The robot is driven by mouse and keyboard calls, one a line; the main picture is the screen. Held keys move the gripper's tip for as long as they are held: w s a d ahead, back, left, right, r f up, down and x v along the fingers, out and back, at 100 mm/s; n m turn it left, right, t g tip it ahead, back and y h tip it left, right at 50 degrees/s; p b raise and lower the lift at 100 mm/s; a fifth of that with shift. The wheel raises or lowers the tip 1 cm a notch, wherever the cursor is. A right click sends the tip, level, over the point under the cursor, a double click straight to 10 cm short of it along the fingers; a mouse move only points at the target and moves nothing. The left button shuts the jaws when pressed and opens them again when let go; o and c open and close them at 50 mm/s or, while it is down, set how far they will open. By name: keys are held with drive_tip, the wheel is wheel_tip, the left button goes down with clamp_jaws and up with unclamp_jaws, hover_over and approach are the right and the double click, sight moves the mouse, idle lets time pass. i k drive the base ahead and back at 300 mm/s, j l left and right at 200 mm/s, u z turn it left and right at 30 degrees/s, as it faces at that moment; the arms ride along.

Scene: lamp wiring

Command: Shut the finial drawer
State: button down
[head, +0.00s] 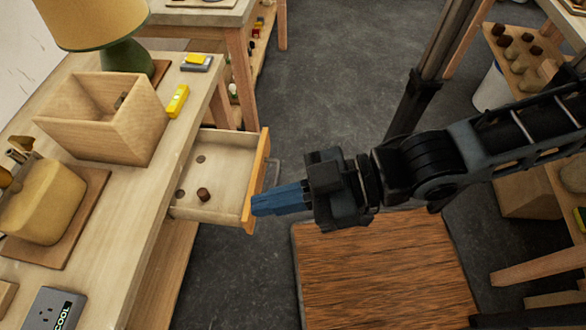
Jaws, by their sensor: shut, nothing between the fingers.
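The finial drawer (226,154) is a pale wooden drawer standing open from the side of the workbench on the left. Its orange-brown front panel (263,160) faces right. A small dark brown cylindrical piece (204,194) stands inside, and two dark round spots show on its floor. My gripper (254,205) reaches in from the right with its blue fingers shut and empty. The fingertips are at the near end of the drawer front's outer face, touching it or very close; I cannot tell which.
A brown wooden mat (383,270) lies on the floor. Shelving stands on the right.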

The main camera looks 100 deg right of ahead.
sight(232, 165)
drive_tip(key=j+z, duration=0.2)
drive_tip(key=j, duration=0.3)
drive_tip(key=j+z, duration=0.2)
drive_tip(key=j, duration=0.3)
drive_tip(key=k+j+z, duration=0.25)
drive_tip(key=j, duration=0.25)
drive_tip(key=i, duration=0.1)
